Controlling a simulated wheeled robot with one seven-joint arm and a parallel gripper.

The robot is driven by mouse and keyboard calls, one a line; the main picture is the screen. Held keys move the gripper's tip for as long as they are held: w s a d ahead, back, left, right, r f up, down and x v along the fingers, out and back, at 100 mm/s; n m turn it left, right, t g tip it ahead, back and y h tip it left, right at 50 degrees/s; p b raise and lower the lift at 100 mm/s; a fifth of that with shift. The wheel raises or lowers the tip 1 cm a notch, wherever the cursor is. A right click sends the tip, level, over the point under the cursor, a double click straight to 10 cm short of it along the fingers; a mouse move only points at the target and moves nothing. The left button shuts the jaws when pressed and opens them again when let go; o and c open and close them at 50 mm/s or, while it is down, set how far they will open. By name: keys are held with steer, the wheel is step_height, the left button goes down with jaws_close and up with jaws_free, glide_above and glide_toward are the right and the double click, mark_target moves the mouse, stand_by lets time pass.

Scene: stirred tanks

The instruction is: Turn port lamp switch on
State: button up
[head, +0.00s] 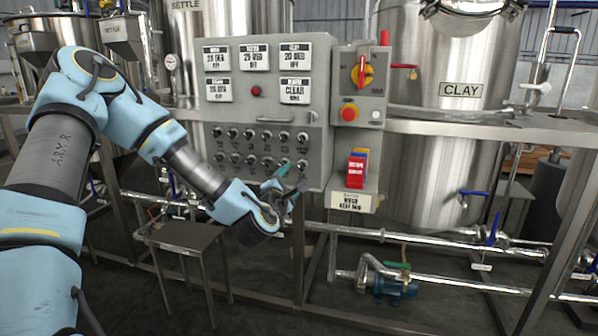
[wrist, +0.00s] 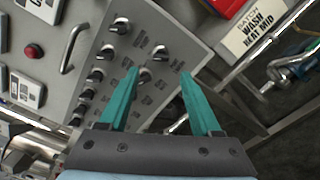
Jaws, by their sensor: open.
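The grey control panel (head: 265,110) carries two rows of small black switches with pale pointers (head: 250,134). Their labels are too small to read, so I cannot tell which one is the port lamp switch. My gripper (head: 288,181) is at the panel's lower right corner in the head view and hides part of the lower row's right end. In the wrist view my gripper (wrist: 160,73) has its teal fingers apart with nothing held. One switch (wrist: 145,76) shows between the fingertips, and another (wrist: 160,52) lies just beyond them. I cannot tell whether the fingers touch the panel.
Right of the switches are a red-and-yellow rotary switch (head: 362,71), a red button (head: 349,112) and hanging red tags (head: 356,172). A handle (head: 275,119) sticks out above the switch rows. A small metal table (head: 185,236) stands below left, and pipes run beneath the panel.

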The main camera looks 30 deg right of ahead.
mark_target(300, 168)
steer(key=p+x, duration=0.1)
steer(key=x, duration=0.7)
steer(key=shift+s, duration=0.1)
jaws_close()
stand_by(0.4)
